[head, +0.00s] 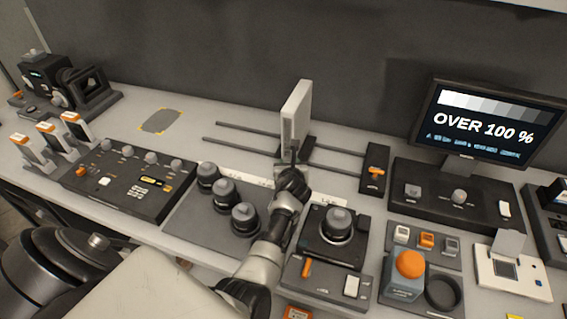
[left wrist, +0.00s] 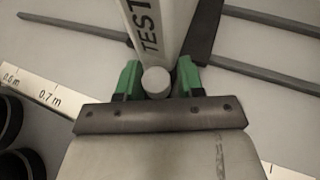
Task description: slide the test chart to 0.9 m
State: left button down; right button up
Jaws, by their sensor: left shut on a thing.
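The test chart (head: 296,115) is a pale upright panel on a dark carriage that sits across two dark rails (head: 245,128) in the head view. In the left wrist view, the chart (left wrist: 160,25) shows the letters TEST. My left gripper (head: 288,166) is at the chart's near foot. Its green fingers (left wrist: 158,83) are shut on a round white knob (left wrist: 156,80) in front of the chart. A white scale strip (left wrist: 45,93) reads 0.6 m and 0.7 m left of the gripper; the marking under the gripper is hidden. My right gripper is not in view.
A dark end block with an orange lever (head: 376,172) stands at the rails' right end. The rails between carriage and block are clear. Dark knobs (head: 245,218) stand in front of the strip. A monitor (head: 490,125) at right reads OVER 100 %.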

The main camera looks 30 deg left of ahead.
pick_arm(q)
jog(key=shift+a, duration=0.1)
jog(key=shift+s+a, duration=0.1)
jog(key=shift+a, duration=0.1)
jog(key=c, duration=1.1)
grip_release()
jog(key=shift+a, duration=0.25)
jog(key=shift+o, duration=1.2)
jog(key=shift+f, duration=0.1)
jog(key=shift+d, duration=0.1)
jog(key=v, duration=0.9)
jog(key=shift+s+d+p, duration=0.3)
jog(key=shift+p, duration=0.1)
jog(key=shift+s+d+r, duration=0.25)
jog(key=shift+s+r, duration=0.05)
jog(key=shift+s, duration=0.05)
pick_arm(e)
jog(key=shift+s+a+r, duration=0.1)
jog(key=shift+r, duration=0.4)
